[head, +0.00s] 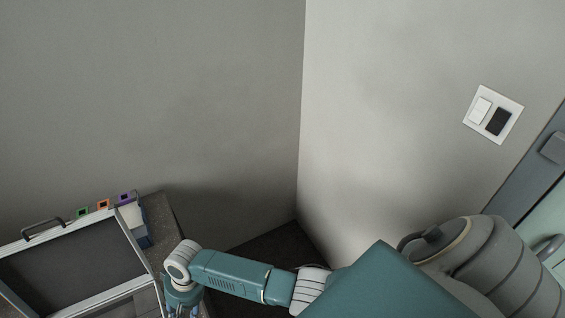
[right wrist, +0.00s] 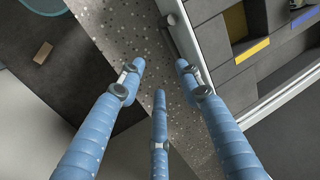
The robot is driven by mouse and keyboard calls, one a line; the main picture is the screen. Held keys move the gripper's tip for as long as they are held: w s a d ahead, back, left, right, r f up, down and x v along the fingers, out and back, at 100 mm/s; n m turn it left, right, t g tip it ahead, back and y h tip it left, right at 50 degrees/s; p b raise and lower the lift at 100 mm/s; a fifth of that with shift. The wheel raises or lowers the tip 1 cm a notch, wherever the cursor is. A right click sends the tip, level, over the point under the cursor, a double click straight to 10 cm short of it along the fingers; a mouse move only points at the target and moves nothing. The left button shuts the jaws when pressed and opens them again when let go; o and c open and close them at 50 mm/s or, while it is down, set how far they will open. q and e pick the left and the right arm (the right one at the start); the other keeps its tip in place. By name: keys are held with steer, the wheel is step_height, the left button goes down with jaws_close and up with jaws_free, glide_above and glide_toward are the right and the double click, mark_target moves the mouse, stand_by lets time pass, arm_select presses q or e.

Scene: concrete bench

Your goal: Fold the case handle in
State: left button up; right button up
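The case (head: 75,262) is at the lower left of the head view, with a silver frame around a dark panel. A dark arched handle (head: 43,230) stands up from its far-left rim. My right gripper (head: 184,308) is low beside the case's right side, cut off by the bottom edge. In the right wrist view, its three blue fingers (right wrist: 160,76) are spread with nothing between them. The case's pale edge (right wrist: 212,62) is just right of the fingertips. A grey bar (right wrist: 186,38) runs along that edge; I cannot tell whether it is a handle. My left gripper is out of view.
The speckled bench top (right wrist: 128,32) lies under the fingers. Dark compartments with yellow (right wrist: 250,48) and blue pieces are at right. Walls meet in a corner behind; a switch plate (head: 493,114) is at right.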

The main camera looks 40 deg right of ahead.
steer(key=shift+w+a+r+h, duration=0.2)
steer(key=shift+r+h, duration=0.1)
steer(key=shift+h, duration=0.4)
steer(key=shift+s+d+r+h, duration=0.1)
steer(key=shift+d+r+h, duration=0.05)
steer(key=shift+r+h, duration=0.15)
step_height(320, 180, up, 10)
steer(key=d+b, duration=0.1)
steer(key=s+d+f+n+t, duration=0.2)
steer(key=s+d+f+n, duration=0.15)
steer(key=s+d, duration=0.75)
steer(key=s+d+f+b, duration=0.2)
steer(key=s+f, duration=0.3)
steer(key=f, duration=0.5)
steer(key=s+d+f+h+b, duration=0.1)
steer(key=s+d+f+b, duration=0.2)
steer(key=f, duration=0.7)
steer(key=shift+s+d, duration=0.9)
steer(key=shift+d, duration=0.25)
steer(key=shift+f+n, duration=0.1)
steer(key=shift+n, duration=0.15)
